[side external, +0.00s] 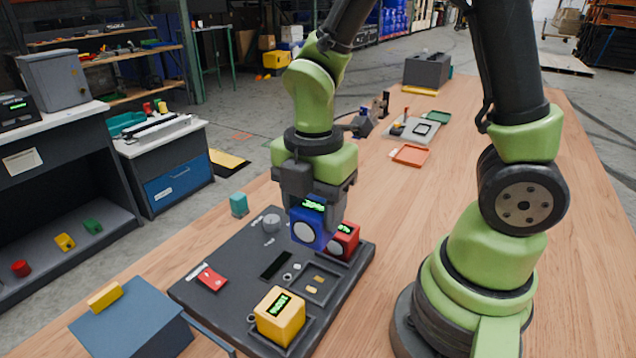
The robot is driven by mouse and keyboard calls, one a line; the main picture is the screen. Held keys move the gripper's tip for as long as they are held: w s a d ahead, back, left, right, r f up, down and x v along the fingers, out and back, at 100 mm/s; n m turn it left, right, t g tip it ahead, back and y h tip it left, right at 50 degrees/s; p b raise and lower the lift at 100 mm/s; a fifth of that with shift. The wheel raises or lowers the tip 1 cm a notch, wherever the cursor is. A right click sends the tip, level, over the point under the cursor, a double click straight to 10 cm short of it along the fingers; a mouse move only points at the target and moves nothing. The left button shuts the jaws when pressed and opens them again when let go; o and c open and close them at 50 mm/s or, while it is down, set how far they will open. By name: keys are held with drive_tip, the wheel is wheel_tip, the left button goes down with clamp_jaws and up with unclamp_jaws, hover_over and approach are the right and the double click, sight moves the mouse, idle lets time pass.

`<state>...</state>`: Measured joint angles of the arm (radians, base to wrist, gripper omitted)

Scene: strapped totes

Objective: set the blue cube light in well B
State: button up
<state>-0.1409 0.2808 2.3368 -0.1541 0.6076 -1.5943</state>
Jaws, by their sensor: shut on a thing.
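The blue cube light (306,228) has a pale round face and a small lit green display on top. My gripper (318,205) points down and is shut on it, holding it over the far part of the dark board (225,255). A red cube light (344,240) sits close behind and to the right, at the board's far right; I cannot tell whether the two touch. A yellow cube light (280,314) sits in a framed well at the near edge. Between them is an empty recess (316,284) with gold contacts. Well letters are not readable.
The board also has a grey knob (271,222), a red tag (211,278) and a black panel (277,265). A teal block (239,204) stands beyond its left edge. A blue-grey box (130,322) is at near left. Trays (411,155) lie farther back.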

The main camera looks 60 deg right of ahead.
drive_tip(key=shift+f, duration=3.55)
drive_tip(key=shift+f, duration=0.75)
drive_tip(key=shift+f, duration=0.75)
drive_tip(key=o, duration=1.5)
drive_tip(key=shift+c, duration=0.2)
drive_tip(key=shift+r, duration=4.5)
